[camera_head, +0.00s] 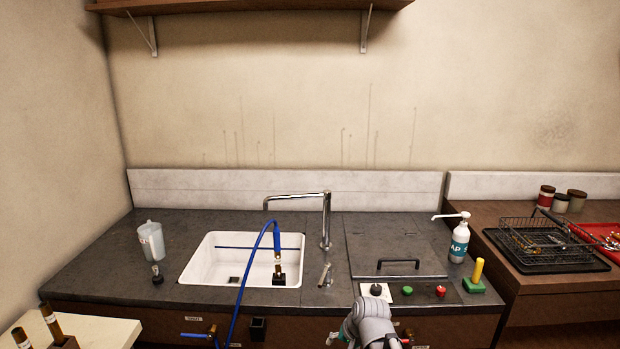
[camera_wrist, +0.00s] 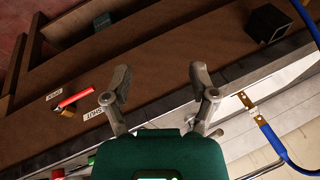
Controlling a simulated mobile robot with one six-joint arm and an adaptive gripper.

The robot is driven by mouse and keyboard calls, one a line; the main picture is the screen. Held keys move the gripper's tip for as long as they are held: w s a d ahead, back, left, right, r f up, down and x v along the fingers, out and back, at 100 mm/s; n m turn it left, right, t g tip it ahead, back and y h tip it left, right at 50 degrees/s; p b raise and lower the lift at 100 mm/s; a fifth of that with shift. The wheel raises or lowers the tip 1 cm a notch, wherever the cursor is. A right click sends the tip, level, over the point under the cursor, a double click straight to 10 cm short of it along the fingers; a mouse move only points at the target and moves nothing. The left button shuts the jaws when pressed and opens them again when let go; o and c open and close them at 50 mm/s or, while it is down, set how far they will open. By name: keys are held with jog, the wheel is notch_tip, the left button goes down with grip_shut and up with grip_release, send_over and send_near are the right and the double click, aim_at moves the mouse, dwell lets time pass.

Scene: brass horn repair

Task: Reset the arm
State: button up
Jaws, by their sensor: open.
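My arm (camera_head: 370,322) reaches up from the bottom of the head view, in front of the counter's front edge, right of the sink. In the wrist view my gripper (camera_wrist: 158,92) has its two grey fingers spread wide apart, with nothing between them. The fingers show against a brown wooden cabinet front (camera_wrist: 150,50). In the head view the fingers cannot be made out clearly.
The dark counter (camera_head: 90,270) holds a white sink (camera_head: 207,265), a tap (camera_head: 326,220), a blue hose (camera_head: 243,285), a jug (camera_head: 152,241), a lidded panel (camera_head: 397,240), buttons (camera_head: 440,291) and a soap bottle (camera_head: 459,243). A wire basket (camera_head: 540,243) stands right. A red-handled valve (camera_wrist: 75,97) is on the cabinet.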

jog(key=s+d+f+n+g+h, duration=0.1)
jog(key=s+d+n+g+h, duration=0.2)
jog(key=s+d, duration=0.5)
jog(key=shift+d, duration=0.4)
jog(key=shift+s, duration=0.1)
jog(key=shift+c, duration=1.1)
jog(key=shift+s, duration=0.1)
